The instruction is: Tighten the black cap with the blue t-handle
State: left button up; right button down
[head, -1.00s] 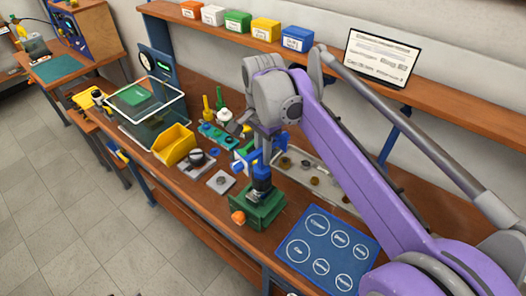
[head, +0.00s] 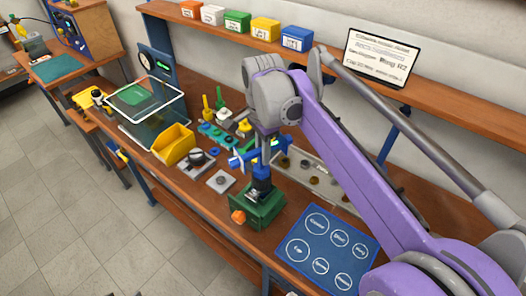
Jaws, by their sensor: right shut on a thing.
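The blue t-handle (head: 262,171) stands upright, its crossbar running left and right just under my right gripper (head: 266,148). My right gripper is shut on the t-handle; its fingertips are partly hidden behind the crossbar and wrist. The black cap (head: 260,190) sits under the t-handle's lower end, on top of the green block (head: 262,211). I cannot tell whether the handle's end is seated in the cap. My left gripper is out of view.
An orange knob (head: 238,217) sticks out of the green block's left side. A blue mat (head: 328,250) with labelled circles lies to the right. A yellow bin (head: 174,144), small parts and a clear tray (head: 304,178) crowd the bench behind. A shelf (head: 340,62) runs along the wall.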

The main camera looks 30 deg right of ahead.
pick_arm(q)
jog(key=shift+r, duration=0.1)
pick_arm(e)
jog(key=shift+r, duration=0.15)
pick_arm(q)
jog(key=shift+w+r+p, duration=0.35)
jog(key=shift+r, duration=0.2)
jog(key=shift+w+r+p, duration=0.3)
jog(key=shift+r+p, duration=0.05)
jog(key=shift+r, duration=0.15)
pick_arm(e)
jog(key=shift+r, duration=1.4)
jog(key=shift+r, duration=0.15)
jog(key=shift+r+p, duration=0.5)
jog(key=shift+r, duration=0.8)
jog(key=shift+w+r, duration=0.15)
jog(key=shift+r, duration=0.35)
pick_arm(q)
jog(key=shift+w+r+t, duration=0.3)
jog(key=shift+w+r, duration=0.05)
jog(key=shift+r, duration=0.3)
pick_arm(e)
jog(key=shift+s+r, duration=0.2)
jog(key=shift+r, duration=0.35)
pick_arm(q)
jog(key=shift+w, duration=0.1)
pick_arm(e)
jog(key=shift+w, duration=0.1)
